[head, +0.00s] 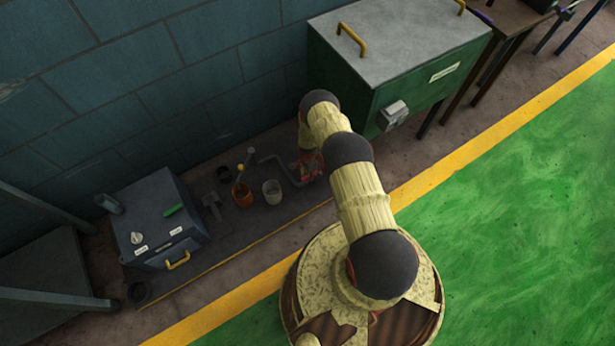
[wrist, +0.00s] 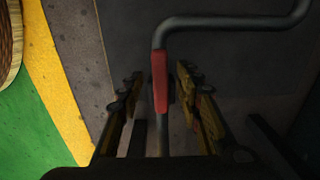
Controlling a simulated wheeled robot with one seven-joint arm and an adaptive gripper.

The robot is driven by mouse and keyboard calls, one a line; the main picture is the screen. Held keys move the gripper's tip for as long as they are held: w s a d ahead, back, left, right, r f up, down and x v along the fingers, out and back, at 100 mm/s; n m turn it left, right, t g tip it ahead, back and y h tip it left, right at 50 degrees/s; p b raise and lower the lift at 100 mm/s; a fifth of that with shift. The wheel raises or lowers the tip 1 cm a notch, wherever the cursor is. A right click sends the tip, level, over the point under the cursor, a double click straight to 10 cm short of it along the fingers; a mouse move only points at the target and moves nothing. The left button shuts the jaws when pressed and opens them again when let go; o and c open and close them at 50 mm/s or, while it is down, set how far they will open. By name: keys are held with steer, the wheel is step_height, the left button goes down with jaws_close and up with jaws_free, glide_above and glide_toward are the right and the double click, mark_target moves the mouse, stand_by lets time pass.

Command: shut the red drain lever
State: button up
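The red drain lever (wrist: 160,82) shows in the wrist view as a narrow red grip along a grey pipe (wrist: 228,22), close to where the pipe bends. My gripper (wrist: 160,75) is open, with one finger on each side of the lever. A gap shows at the left finger; the right finger is closer to the lever, and I cannot tell if it touches. In the head view my gripper (head: 308,166) is low beside the pipe (head: 268,158), partly hidden by my arm. The lever cannot be told apart from the gripper there.
A green cabinet (head: 400,72) with yellow handles stands right of my arm. The green floor (head: 510,200) is clear.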

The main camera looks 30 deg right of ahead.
steer(key=shift+f, duration=0.4)
steer(key=shift+c, duration=0.2)
steer(key=c, duration=0.7)
jaws_close()
